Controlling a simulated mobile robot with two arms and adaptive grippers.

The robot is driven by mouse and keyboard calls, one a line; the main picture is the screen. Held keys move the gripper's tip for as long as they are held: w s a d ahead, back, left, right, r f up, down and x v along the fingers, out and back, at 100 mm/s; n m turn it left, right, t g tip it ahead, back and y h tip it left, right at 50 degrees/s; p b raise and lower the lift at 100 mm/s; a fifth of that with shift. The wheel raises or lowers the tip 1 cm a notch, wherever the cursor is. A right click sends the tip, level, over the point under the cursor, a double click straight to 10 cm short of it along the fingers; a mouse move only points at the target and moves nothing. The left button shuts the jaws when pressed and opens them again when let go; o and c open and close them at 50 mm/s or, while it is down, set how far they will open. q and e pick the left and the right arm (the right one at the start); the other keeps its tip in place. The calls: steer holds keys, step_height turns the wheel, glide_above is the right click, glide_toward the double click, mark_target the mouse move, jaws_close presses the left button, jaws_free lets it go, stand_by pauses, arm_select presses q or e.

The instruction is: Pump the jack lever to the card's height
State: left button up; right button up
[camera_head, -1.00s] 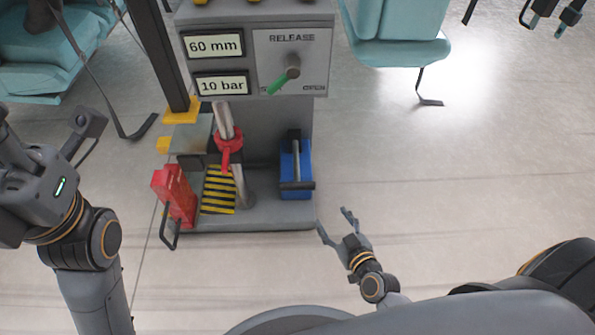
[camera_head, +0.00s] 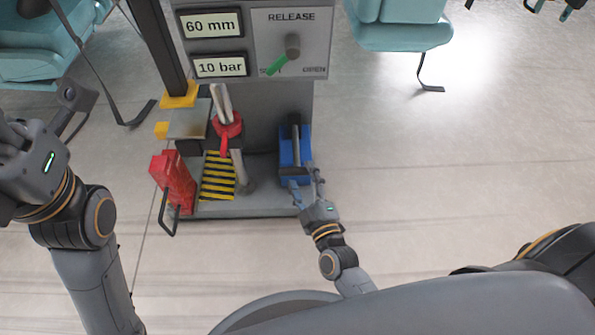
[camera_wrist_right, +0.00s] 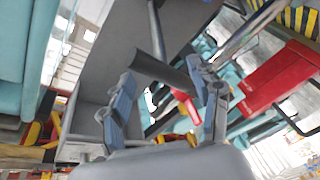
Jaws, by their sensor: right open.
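The jack's blue pump (camera_head: 284,147) stands at the right of the grey base. Its grey lever (camera_head: 296,150) ends in a dark crossbar (camera_head: 294,171), which also shows in the right wrist view (camera_wrist_right: 160,70). My right gripper (camera_head: 306,186) is open at the crossbar, with its fingers on either side of the bar's near end; I cannot tell whether they touch it. Two cards read "60 mm" (camera_head: 211,24) and "10 bar" (camera_head: 220,66). The green release pointer (camera_head: 276,65) points down-left, away from "OPEN".
A red block with a handle (camera_head: 174,184) stands at the base's left. A red collar (camera_head: 227,127) sits on a grey rod beside yellow-black stripes (camera_head: 218,176). Teal seats (camera_head: 398,36) stand behind. The floor (camera_head: 450,165) at right is clear.

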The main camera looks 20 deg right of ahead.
mark_target(298, 166)
steer(key=shift+w+b, duration=0.55)
steer(key=shift+w, duration=1.4)
jaws_close()
